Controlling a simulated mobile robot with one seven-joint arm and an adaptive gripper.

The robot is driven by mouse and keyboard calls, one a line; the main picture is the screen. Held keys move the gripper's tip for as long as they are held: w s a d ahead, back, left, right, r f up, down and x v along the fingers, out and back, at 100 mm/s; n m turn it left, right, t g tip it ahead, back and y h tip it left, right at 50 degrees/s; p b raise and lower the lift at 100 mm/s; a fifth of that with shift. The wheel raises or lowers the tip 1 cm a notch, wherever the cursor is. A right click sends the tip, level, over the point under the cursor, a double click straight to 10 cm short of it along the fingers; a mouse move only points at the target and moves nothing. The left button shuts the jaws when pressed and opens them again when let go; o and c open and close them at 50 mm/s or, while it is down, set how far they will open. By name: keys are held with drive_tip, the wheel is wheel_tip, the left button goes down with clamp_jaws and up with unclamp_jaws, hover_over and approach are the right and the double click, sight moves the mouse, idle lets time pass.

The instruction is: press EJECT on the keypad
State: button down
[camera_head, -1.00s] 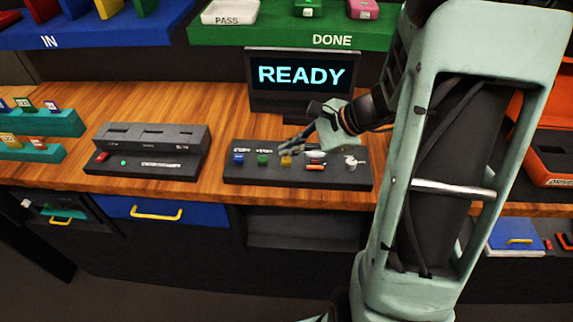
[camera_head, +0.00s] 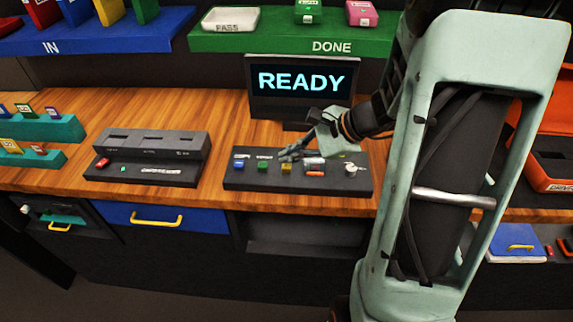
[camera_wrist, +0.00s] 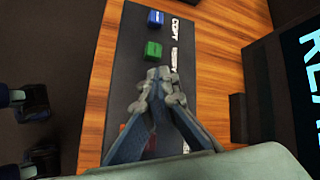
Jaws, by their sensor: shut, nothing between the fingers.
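The keypad is a dark slab (camera_head: 300,187) on the wooden bench below the READY screen; it also shows in the wrist view (camera_wrist: 122,60). It carries a blue button (camera_head: 239,166), a green button (camera_head: 263,163) and a yellow button (camera_head: 286,168) in a row, with small white labels behind them. The label behind the yellow button is hidden by my gripper, and I cannot read EJECT anywhere. My gripper (camera_head: 285,155) is shut and empty, its fingertips close above and behind the yellow button. Contact cannot be told. In the wrist view the fingertips (camera_wrist: 158,76) lie just beyond the green button (camera_wrist: 153,50).
The READY screen (camera_head: 302,81) stands right behind the keypad. Right of the yellow button are a red-orange piece (camera_head: 315,173) and a white knob (camera_head: 354,169). A dark slotted unit (camera_head: 150,143) stands left, with bare wood between.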

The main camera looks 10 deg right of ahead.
sight(289, 167)
idle(0.4)
drive_tip(key=shift+f+b, duration=0.45)
drive_tip(key=shift+b, duration=0.15)
drive_tip(key=shift+f+b, duration=0.5)
drive_tip(key=shift+b, duration=0.05)
idle(0.5)
drive_tip(key=shift+r, duration=0.1)
drive_tip(key=shift+r+p, duration=0.7)
drive_tip(key=shift+r, duration=0.15)
drive_tip(key=shift+r+p, duration=1.9)
drive_tip(key=shift+r, duration=0.65)
drive_tip(key=shift+f, duration=0.1)
